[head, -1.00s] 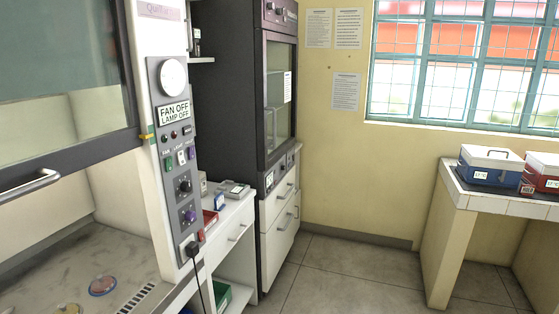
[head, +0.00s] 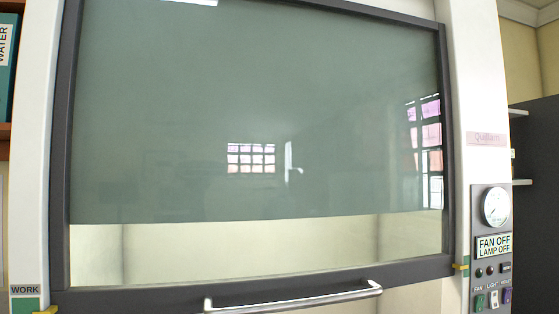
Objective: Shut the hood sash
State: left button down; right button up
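The hood sash (head: 255,110) fills most of the head view. It is a dark-framed glass pane, greenish over its upper part, with a clear strip (head: 270,250) below showing the pale inside of the hood. A bright metal bar handle (head: 295,299) runs along the bottom rail (head: 420,268). The lower edge of the opening is out of the picture, so how far the sash stands open cannot be seen here. Neither gripper is in view.
A control panel (head: 492,250) with a round gauge and a "FAN OFF LAMP OFF" sign is on the right post. Yellow marks (head: 461,266) sit beside the rail ends. A dark cabinet (head: 537,190) stands at right, and a shelf with a "WATER" binder (head: 8,45) at far left.

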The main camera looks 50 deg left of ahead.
aim_at(274, 293)
jog(key=u, duration=1.35)
jog(key=i+j+z, duration=0.15)
jog(key=z, duration=0.2)
